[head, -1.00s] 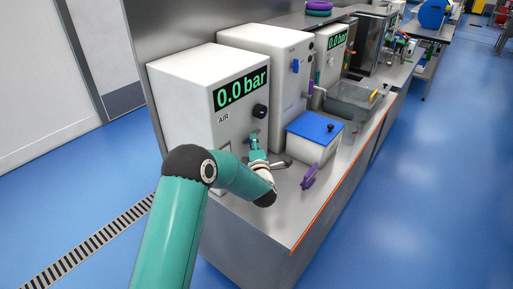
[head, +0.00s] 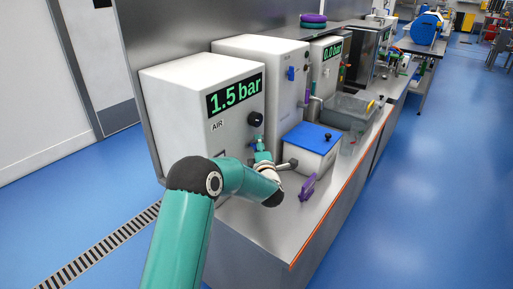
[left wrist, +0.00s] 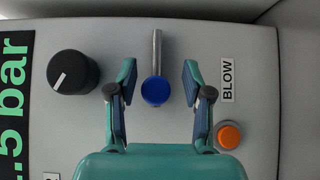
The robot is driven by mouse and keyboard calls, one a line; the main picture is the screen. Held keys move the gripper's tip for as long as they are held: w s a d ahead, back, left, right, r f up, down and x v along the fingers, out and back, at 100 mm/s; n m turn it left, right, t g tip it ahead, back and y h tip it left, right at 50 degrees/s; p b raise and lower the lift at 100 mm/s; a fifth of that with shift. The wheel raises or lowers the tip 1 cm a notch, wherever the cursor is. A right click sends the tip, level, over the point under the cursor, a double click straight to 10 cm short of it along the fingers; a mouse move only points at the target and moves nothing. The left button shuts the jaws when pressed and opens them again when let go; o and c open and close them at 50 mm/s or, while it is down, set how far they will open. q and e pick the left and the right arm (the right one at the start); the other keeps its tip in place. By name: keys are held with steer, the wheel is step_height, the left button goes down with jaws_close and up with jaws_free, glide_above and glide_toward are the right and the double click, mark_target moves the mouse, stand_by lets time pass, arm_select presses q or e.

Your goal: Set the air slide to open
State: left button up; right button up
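The white air box (head: 165,110) stands at the near end of the bench, marked AIR, and its display (head: 235,94) reads 1.5 bar. In the left wrist view its slide appears as a steel bar ending in a round blue knob (left wrist: 156,91). My left gripper (head: 260,144) is at the box's front face; in the wrist view its fingers (left wrist: 160,75) are spread, one on each side of the blue knob, with a gap on both sides. In the head view the slide is too small or hidden to make out. My right gripper is in neither view.
A black dial (left wrist: 73,72) sits left of the fingers, and an orange button (left wrist: 229,135) below the BLOW label (left wrist: 228,79) sits to the right. A blue-lidded white tub (head: 311,150) and a purple item (head: 307,188) stand close by on the bench.

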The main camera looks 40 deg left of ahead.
arm_select(q)
steer(key=shift+s+r, duration=0.15)
steer(key=shift+s, duration=0.05)
steer(key=v, duration=1.2)
steer(key=shift+w, duration=0.1)
